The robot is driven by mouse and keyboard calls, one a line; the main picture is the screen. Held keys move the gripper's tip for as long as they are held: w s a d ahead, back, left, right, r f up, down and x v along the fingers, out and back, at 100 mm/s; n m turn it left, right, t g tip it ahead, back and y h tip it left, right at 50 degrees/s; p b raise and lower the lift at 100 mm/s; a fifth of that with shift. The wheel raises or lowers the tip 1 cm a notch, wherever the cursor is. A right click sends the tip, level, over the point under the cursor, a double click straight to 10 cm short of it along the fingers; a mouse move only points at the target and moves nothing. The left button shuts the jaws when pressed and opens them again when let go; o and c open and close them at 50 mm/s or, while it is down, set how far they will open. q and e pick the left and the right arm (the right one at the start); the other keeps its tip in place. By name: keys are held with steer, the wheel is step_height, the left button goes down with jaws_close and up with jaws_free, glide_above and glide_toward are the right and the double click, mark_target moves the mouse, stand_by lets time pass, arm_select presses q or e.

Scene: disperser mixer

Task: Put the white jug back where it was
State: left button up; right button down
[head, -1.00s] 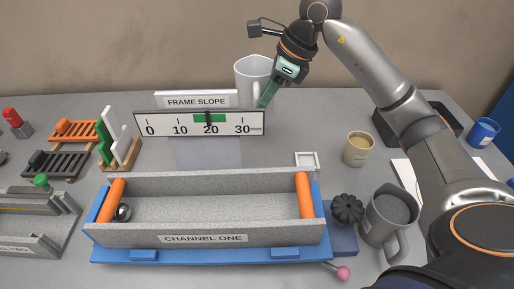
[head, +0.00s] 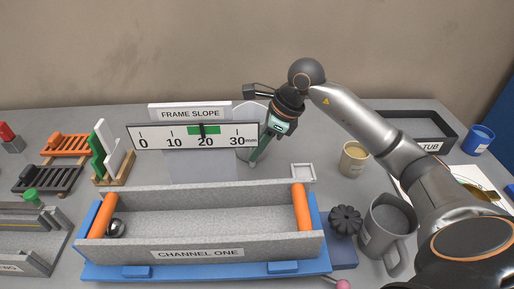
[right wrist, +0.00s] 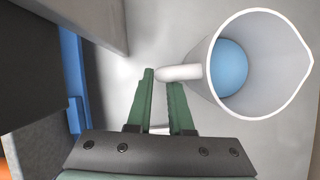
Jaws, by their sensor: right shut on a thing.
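The white jug (head: 250,112) is behind the right end of the slope scale, mostly hidden by the scale and my gripper. In the right wrist view the jug (right wrist: 292,92) shows its open mouth with blue liquid inside. Its handle (right wrist: 182,73) is between the green fingers of my right gripper (right wrist: 163,80), which is shut on it. In the head view my right gripper (head: 255,158) points down beside the jug. I cannot tell whether the jug's base touches the table. My left gripper is not in view.
The slope scale (head: 165,143) and the channel one trough (head: 196,253) stand close in front.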

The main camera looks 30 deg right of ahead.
steer(key=shift+f, duration=0.15)
steer(key=c, duration=0.8)
jaws_free()
steer(key=shift+r, duration=0.2)
steer(key=v, duration=1.2)
steer(key=shift+p, duration=0.35)
